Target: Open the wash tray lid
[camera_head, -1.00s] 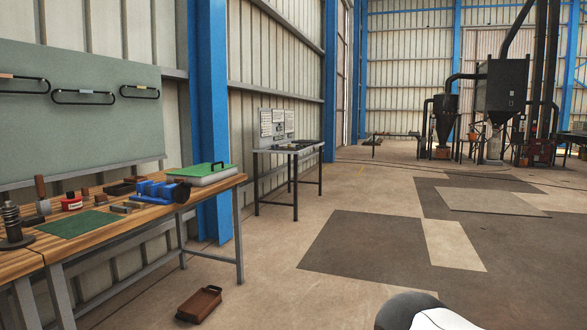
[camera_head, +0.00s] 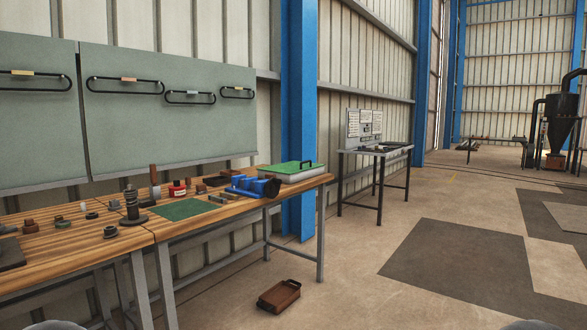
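The wash tray (camera_head: 292,179) looks like the pale shallow box at the right end of the wooden workbench. Its green lid (camera_head: 285,169) lies flat on top and appears shut. A black bar handle (camera_head: 304,163) stands up from the lid. Neither of my grippers is in view. Only small grey rounded parts, probably of my arms, show at the bottom edge.
A blue vise (camera_head: 252,187) sits just left of the tray on the workbench (camera_head: 100,234). A green mat (camera_head: 181,209) and several small parts lie further left. A brown crate (camera_head: 279,296) is on the floor before the bench. Open floor lies right.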

